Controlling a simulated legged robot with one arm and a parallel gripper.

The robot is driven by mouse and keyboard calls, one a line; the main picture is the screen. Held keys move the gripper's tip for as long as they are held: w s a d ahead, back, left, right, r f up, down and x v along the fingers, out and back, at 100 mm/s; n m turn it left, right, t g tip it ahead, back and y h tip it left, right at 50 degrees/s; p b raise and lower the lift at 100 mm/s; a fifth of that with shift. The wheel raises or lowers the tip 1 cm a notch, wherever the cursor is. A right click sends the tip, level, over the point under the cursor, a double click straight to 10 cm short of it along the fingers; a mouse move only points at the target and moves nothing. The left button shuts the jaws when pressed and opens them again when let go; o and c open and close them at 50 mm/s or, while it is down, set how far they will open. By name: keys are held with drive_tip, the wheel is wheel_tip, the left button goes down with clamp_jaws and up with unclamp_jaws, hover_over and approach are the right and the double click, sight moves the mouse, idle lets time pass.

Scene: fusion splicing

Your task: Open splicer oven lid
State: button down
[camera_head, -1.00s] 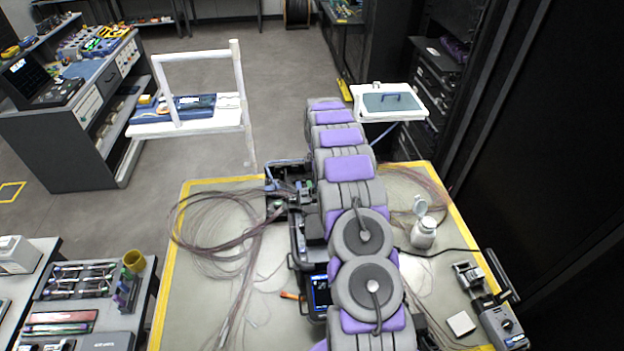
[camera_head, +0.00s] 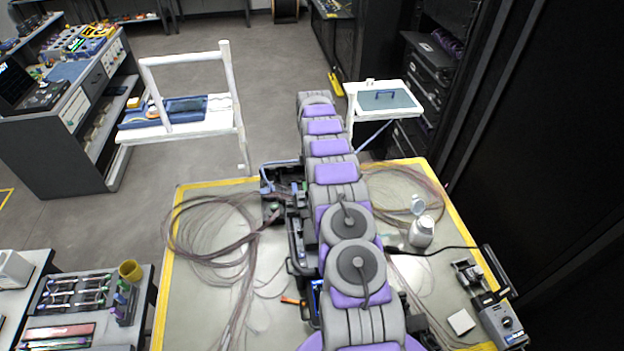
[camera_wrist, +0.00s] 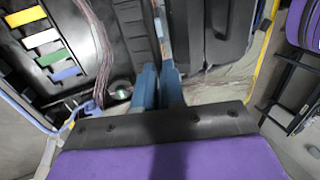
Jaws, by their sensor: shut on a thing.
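The splicer (camera_head: 297,248) is a dark device on the table, mostly hidden behind my arm in the head view; part of its lit screen shows near its lower end. In the wrist view my gripper (camera_wrist: 160,84) has two blue fingers close together, shut on a thin edge that looks like the splicer oven lid (camera_wrist: 160,22). The dark splicer body (camera_wrist: 215,30) lies just right of the fingers. The contact is narrow and partly hidden by the fingers, and I cannot tell how far the lid is raised. The head view hides my gripper behind the arm.
An open black tray (camera_head: 281,186) with fiber lies beyond the splicer; coloured pieces (camera_wrist: 42,39) show at left in the wrist view. Loose fiber coils (camera_head: 210,235) spread left. A white bottle (camera_head: 421,232), a cable and a small tool (camera_head: 502,320) stand right.

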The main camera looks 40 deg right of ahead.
drive_tip(key=shift+s+d, duration=0.1)
drive_tip(key=shift+d, duration=0.2)
